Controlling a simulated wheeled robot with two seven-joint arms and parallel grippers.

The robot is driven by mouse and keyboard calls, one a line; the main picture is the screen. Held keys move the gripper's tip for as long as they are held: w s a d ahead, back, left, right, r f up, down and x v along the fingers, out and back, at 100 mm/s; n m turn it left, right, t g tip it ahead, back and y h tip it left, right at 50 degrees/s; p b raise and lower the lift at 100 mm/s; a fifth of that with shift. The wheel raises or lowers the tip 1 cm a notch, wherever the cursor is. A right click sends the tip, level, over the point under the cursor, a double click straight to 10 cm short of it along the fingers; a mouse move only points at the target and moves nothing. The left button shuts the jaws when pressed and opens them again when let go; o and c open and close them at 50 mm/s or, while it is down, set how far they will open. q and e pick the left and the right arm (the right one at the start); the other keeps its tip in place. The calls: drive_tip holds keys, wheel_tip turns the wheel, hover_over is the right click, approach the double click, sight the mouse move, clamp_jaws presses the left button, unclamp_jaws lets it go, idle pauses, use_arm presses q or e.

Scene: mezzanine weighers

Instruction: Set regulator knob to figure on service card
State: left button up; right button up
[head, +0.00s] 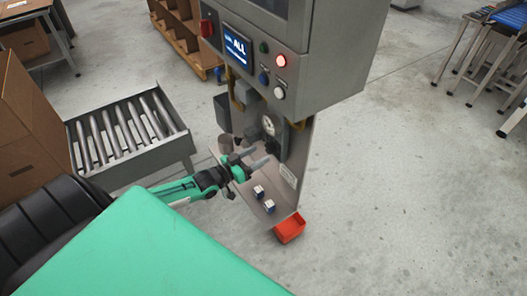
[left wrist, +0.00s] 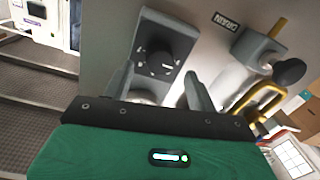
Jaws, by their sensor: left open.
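In the left wrist view a dark round knob (left wrist: 160,63) with pale marks sits in a grey housing (left wrist: 150,30) on a grey panel. My left gripper (left wrist: 160,82) is open; its two fingers stand apart, just below and to either side of the knob, with nothing between them that I can see held. My right gripper is not in view.
The grey cabinet (head: 335,60) has a blue screen (head: 236,46) and a lit red lamp (head: 280,61). Two small boxes (head: 269,206) lie on the shelf below; a red bin (head: 290,227) is under it. A roller conveyor (head: 125,135) stands left. Yellow piping (left wrist: 268,98) is right of the knob.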

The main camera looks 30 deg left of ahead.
sight(267, 150)
use_arm(q)
drive_tip(key=shift+x, duration=1.7)
drive_tip(key=c, duration=1)
